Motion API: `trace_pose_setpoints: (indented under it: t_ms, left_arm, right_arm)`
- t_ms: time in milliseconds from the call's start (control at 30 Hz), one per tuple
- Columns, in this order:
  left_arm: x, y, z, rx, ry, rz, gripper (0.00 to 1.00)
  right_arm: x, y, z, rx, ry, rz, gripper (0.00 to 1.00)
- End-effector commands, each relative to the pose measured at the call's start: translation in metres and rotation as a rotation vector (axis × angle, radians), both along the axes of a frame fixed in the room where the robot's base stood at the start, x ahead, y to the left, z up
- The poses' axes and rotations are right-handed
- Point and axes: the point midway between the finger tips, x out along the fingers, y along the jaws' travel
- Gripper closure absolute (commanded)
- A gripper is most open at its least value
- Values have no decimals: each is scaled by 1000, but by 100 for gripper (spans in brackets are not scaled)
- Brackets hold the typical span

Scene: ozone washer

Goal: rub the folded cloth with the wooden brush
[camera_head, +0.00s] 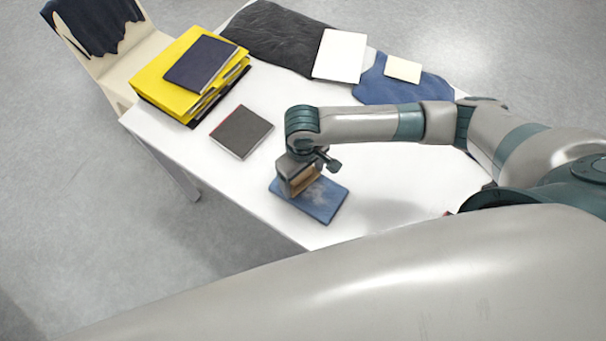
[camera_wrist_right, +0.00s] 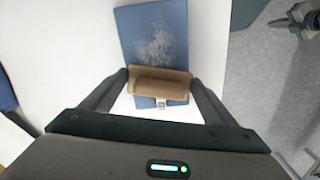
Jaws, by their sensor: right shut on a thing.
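The folded cloth (camera_head: 322,203) is a flat blue rectangle with a pale, whitish worn patch, lying near the front edge of the white table. It also shows in the right wrist view (camera_wrist_right: 130,28), with the pale patch just beyond the brush. My right gripper (camera_head: 300,183) is shut on the wooden brush (camera_head: 305,178), a tan block that also shows between the fingers in the right wrist view (camera_wrist_right: 160,84). The brush is over the cloth's near part; I cannot tell whether it presses on it. The brush's underside is hidden.
On the white table (camera_head: 277,196) a dark book (camera_head: 241,132) lies left of the cloth. Yellow binders (camera_head: 170,72) with a navy book (camera_head: 201,63) on top stand at the back left. Dark and blue garments (camera_head: 275,37) lie along the back. A chair (camera_head: 110,62) stands behind.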

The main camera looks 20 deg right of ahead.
Motion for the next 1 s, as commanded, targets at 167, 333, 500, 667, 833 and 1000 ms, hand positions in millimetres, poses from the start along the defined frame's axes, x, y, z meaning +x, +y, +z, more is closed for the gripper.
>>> trace_pose_setpoints:
  t_ms: [167,333,500,667,833,1000]
  left_arm:
    - [0,0,-1,0,0,0,100]
    - [0,0,-2,0,0,0,100]
    - [0,0,-2,0,0,1,100]
    - [0,0,-3,0,0,1,100]
    - [0,0,-3,0,0,1,100]
    - [0,0,-3,0,0,1,100]
  right_arm:
    - [0,0,-3,1,0,0,37]
    - [0,0,-6,1,0,0,37]
    - [0,0,-9,0,0,0,37]
    - [0,0,-12,0,0,0,37]
    - [0,0,-14,0,0,0,37]
    - [0,0,-16,0,0,0,37]
